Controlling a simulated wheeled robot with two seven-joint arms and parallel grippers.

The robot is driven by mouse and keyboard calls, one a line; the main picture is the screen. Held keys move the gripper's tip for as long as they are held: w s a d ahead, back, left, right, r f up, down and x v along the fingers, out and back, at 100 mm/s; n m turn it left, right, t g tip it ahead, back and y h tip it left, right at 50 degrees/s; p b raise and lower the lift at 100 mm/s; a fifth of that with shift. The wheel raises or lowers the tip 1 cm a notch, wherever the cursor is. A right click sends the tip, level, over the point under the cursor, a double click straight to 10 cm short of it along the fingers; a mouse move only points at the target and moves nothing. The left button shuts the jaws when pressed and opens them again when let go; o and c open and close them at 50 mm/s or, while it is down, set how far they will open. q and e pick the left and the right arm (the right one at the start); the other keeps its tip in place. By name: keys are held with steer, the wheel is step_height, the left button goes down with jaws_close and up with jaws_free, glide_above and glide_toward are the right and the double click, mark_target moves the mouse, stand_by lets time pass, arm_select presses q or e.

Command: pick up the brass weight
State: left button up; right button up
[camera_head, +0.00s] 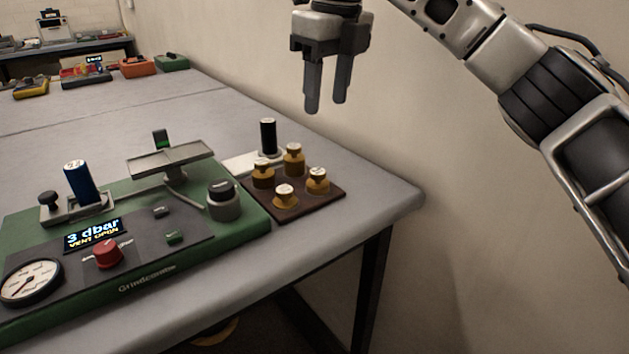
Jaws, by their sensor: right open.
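Several brass weights with knobbed, pale-topped heads stand upright on a dark brown board near the table's right corner. One brass weight (294,160) is at the back, one (263,173) at the left, one (317,180) at the right and one (285,197) at the front. I cannot tell which of them the task means. My right gripper (326,108) is open and empty, pointing down, above the weights and toward the back right. It touches nothing. My left gripper is not in view.
The dark board (328,196) lies beside a green apparatus (255,222) with a gauge, a red knob (108,254), a blue cylinder (80,182) and a raised plate (170,160). A black cylinder (268,136) stands behind the weights.

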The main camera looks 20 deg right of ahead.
mark_target(318, 171)
steer(key=f, duration=0.4)
steer(key=f+b, duration=0.1)
steer(key=f, duration=0.4)
steer(key=a+f, duration=0.1)
steer(key=f, duration=0.4)
steer(key=shift+w, duration=0.4)
steer(key=shift+r, duration=0.1)
steer(key=c, duration=0.9)
